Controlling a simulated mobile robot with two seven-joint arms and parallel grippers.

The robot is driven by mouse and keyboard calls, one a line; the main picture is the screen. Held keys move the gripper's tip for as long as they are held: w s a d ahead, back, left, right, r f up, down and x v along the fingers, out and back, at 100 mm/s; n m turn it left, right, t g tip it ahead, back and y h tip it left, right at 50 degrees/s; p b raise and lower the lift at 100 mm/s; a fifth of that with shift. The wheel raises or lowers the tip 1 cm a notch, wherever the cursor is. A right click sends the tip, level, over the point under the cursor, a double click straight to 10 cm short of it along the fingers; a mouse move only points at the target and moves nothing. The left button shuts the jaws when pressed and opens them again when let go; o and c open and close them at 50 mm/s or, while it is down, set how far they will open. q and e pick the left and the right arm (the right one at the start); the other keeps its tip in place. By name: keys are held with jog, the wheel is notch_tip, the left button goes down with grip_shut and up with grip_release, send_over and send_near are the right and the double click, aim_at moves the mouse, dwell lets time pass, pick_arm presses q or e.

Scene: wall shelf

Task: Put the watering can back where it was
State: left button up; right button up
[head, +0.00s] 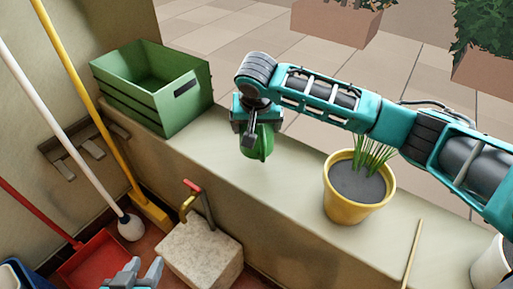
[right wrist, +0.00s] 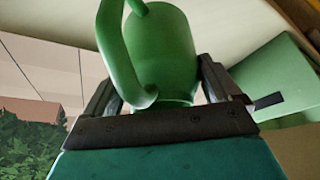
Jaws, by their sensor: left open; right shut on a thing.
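The green watering can (head: 259,143) is under my right gripper (head: 250,138) in the head view, above or on the pale ledge. My gripper hides most of it. In the right wrist view the can (right wrist: 172,50) fills the middle, with its curved handle toward the camera. My right gripper (right wrist: 155,95) is shut on it, one finger on each side. I cannot tell whether the can touches the ledge. My left gripper (head: 138,271) is open and empty at the bottom edge of the head view, low in front of the ledge.
A green crate (head: 188,97) stands on the ledge (head: 290,185) left of the can. A yellow plant pot (head: 350,209) stands to the right, with a thin stick (head: 412,255) beyond it.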

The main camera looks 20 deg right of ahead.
aim_at(263, 146)
notch_tip(263, 146, down, 6)
jog(key=shift+f+b, duration=0.2)
jog(key=shift+b, duration=0.65)
jog(key=o, duration=1.3)
jog(key=shift+f, duration=0.1)
jog(key=p+v, duration=0.4)
jog(key=v, duration=0.8)
